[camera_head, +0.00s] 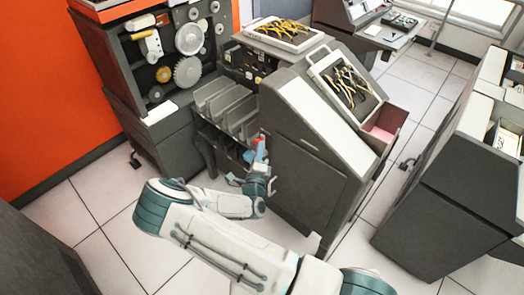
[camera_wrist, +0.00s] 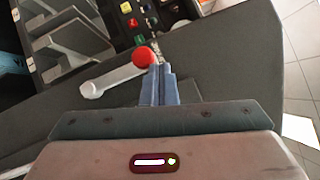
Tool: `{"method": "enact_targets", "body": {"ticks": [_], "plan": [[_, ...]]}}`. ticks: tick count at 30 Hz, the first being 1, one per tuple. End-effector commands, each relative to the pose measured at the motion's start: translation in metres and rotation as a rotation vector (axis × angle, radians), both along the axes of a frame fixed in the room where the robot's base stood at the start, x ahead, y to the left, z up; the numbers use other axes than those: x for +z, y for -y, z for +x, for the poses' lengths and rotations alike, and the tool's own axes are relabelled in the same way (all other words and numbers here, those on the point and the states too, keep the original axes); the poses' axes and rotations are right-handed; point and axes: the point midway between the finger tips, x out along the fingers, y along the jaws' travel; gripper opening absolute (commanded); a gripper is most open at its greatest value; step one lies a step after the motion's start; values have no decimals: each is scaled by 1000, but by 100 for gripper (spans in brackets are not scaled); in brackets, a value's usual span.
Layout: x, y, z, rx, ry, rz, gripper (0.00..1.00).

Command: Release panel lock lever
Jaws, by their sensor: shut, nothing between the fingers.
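The lock lever (camera_wrist: 118,76) is a pale arm with a round red knob (camera_wrist: 143,57) at its upper right end and a round pivot at its lower left, in the wrist view. It lies against the dark grey panel (camera_wrist: 235,60). My gripper (camera_wrist: 161,68) is shut and empty, its blue-grey fingertips right beside the red knob, on its right; I cannot tell whether they touch. In the head view the red knob (camera_head: 259,142) shows just above my gripper (camera_head: 262,155), at the side of the grey machine; the lever arm is hardly visible there.
Grey card trays (camera_head: 225,105) stand left of the machine, close to my gripper. Coloured buttons (camera_wrist: 130,20) lie beyond the knob. Wire-filled plugboards (camera_head: 345,85) sit on top of the machine. Another grey cabinet (camera_head: 440,190) stands at right, with tiled floor between.

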Motion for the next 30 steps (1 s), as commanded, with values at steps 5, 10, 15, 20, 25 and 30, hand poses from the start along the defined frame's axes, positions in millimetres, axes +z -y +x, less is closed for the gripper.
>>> {"method": "enact_targets", "body": {"ticks": [5, 10, 15, 20, 25, 30], "plan": [[1, -3, 1, 4, 2, 1, 0], [1, -3, 1, 5, 3, 2, 0], [1, -2, 2, 4, 2, 2, 0], [5, 7, -4, 0, 0, -1, 0], [12, 28, -22, -5, -3, -5, 0], [7, 20, -61, 0, -1, 0, 0]]}}
